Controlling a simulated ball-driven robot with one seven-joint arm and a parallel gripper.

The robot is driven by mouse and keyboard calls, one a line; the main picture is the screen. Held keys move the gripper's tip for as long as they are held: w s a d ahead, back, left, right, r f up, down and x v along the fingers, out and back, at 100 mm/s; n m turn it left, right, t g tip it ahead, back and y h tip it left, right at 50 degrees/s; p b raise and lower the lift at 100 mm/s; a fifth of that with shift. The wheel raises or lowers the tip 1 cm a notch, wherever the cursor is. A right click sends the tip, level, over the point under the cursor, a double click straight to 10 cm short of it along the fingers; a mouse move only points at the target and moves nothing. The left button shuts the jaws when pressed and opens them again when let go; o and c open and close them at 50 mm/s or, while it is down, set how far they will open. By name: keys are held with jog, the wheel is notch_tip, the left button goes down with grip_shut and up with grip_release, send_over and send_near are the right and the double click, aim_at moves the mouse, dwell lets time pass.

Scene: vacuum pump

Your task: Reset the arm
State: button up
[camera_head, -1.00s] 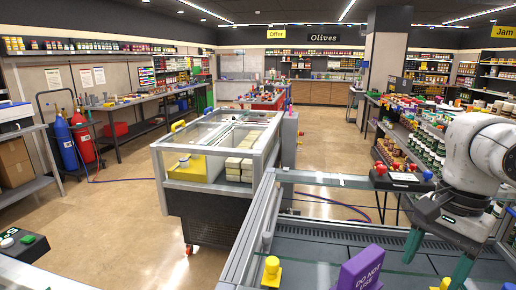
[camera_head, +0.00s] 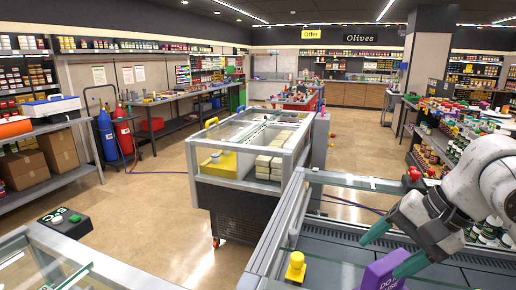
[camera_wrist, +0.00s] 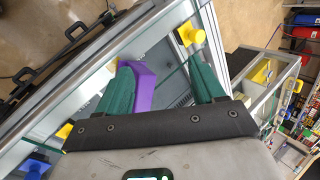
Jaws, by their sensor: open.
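My gripper (camera_head: 393,248) is at the right of the head view, on the end of my white arm, above the grey counter with glass panels. Its two green fingers are spread apart and hold nothing. A purple block (camera_head: 383,272) with white lettering stands on the counter near the lower finger. In the wrist view, the green fingers (camera_wrist: 160,85) point up the picture. The purple block (camera_wrist: 138,84) shows between them, partly hidden behind the left finger. I cannot tell from this view how far it is below them.
A yellow knob (camera_head: 295,267) sits on the counter left of the purple block. A glass-topped chest (camera_head: 240,205) stands beyond the counter. Crowded shelves (camera_head: 450,150) are at the right. Red and blue cylinders (camera_head: 122,132) stand at the left.

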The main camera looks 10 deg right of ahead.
jog(key=w+a+f+n+t+y, duration=0.2)
jog(key=w+a, duration=0.1)
jog(key=a, duration=0.1)
jog(key=s+a+f+n, duration=0.1)
jog(key=s+a+f, duration=0.15)
jog(key=f, duration=0.65)
jog(key=s+a+f+n, duration=0.15)
jog(key=a+f, duration=0.25)
jog(key=f, duration=0.5)
jog(key=s+d+f+n+g+h, duration=0.2)
jog(key=s+f+h, duration=0.1)
jog(key=s+f, duration=0.4)
jog(key=s+d+f+n+g+h, duration=0.2)
jog(key=s+f, duration=0.5)
jog(key=s, duration=0.7)
jog(key=shift+s+d+f+n+g+h, duration=0.25)
jog(key=shift+d+f+n+g+h, duration=0.25)
jog(key=shift+d, duration=0.3)
jog(key=shift+r, duration=0.1)
